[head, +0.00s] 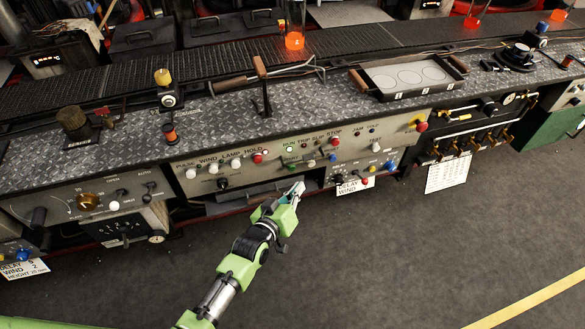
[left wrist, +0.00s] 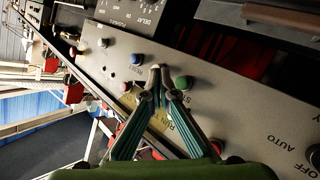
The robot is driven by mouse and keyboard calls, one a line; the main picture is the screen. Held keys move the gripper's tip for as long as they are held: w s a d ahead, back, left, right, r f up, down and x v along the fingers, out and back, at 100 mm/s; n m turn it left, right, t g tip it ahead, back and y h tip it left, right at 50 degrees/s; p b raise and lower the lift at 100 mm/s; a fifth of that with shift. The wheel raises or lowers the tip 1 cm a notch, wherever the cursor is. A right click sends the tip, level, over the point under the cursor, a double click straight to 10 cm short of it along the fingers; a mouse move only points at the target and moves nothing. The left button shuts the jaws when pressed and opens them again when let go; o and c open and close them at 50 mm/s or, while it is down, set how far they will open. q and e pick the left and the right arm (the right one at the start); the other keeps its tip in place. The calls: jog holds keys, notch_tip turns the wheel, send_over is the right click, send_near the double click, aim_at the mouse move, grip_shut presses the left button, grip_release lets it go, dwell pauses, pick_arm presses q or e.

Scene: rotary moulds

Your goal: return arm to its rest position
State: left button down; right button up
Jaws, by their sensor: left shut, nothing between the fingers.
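My left arm, green with dark joints, comes in from the lower edge of the head view. Its gripper (head: 298,188) is in front of the lower edge of the grey control panel (head: 271,173), with nothing held. In the left wrist view the gripper (left wrist: 158,72) has its two fingers meeting at the tips, with the panel and its buttons behind them. A green button (left wrist: 183,82) shows just right of the fingertips there. I cannot tell whether the tips touch the panel. My right gripper is in neither view.
A metal bench (head: 215,125) runs across the head view, with a tray (head: 405,92) of white discs and an upright wooden-handled lever (head: 261,68). A paper label (head: 446,174) hangs below the bench at right. The grey floor (head: 400,265) in front is clear.

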pick_arm(q)
jog(key=shift+f, duration=0.1)
dwell(0.5)
jog(key=s+a+f+g+y, duration=0.1)
jog(key=s+a+f+g, duration=0.1)
jog(key=s+a+f, duration=0.5)
jog(key=s+a+f+m+g+y, duration=0.15)
jog(key=s+f, duration=0.35)
jog(key=f, duration=0.5)
jog(key=s+a+f+g+y, duration=0.1)
jog(key=s+a+f+g, duration=0.15)
jog(key=s+f, duration=0.55)
jog(key=s+a+f+g+y, duration=0.1)
jog(key=s+a+f, duration=0.3)
jog(key=s, duration=0.6)
jog(key=s+a+f+m+g, duration=0.1)
jog(key=s+a+f+g, duration=0.2)
jog(key=s, duration=0.7)
jog(key=s+a+f+g+y, duration=0.1)
jog(key=s+a+f, duration=0.4)
jog(key=s, duration=0.5)
notch_tip(320, 180, down, 2)
jog(key=shift+s+a+f+g+y, duration=0.1)
jog(key=shift+s+a+g+y, duration=0.2)
jog(key=shift+g, duration=0.3)
jog(key=shift+w+d, duration=0.1)
jog(key=shift+w, duration=0.05)
